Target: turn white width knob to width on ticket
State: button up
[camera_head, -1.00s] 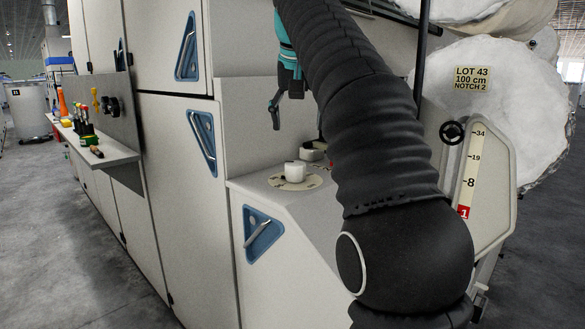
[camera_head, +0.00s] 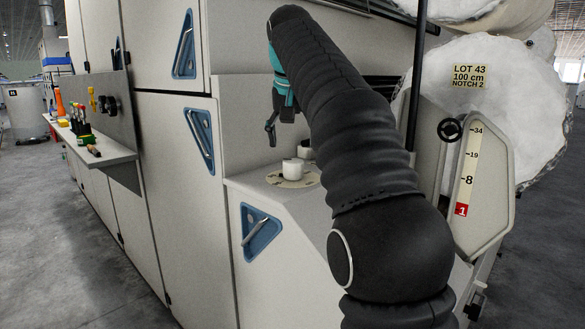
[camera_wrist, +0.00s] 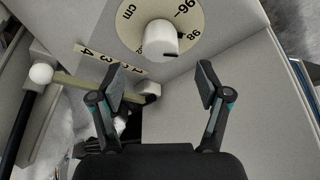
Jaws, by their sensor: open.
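The white width knob (camera_head: 292,169) stands on a round cream dial (camera_head: 277,181) on the machine's ledge. In the wrist view the knob (camera_wrist: 163,38) has a dark pointer mark and sits on the dial (camera_wrist: 128,28), which shows "cm" and numbers near 96 and 98, seen turned. The ticket (camera_head: 468,76) on the white roll at the right reads LOT 43, 100 cm, NOTCH 2. My gripper (camera_head: 271,130) is above and left of the knob in the head view. In the wrist view my gripper (camera_wrist: 161,88) is open and empty, its fingers apart from the knob.
A black handwheel (camera_head: 450,130) and upright scale (camera_head: 467,170) stand at right. A tool shelf (camera_head: 110,150) is at left.

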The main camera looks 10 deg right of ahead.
aim_at(293, 161)
jog(key=b+x, duration=0.2)
jog(key=x, duration=0.5)
jog(key=shift+w+f, duration=0.15)
jog(key=shift+f, duration=0.15)
jog(key=c, duration=1.2)
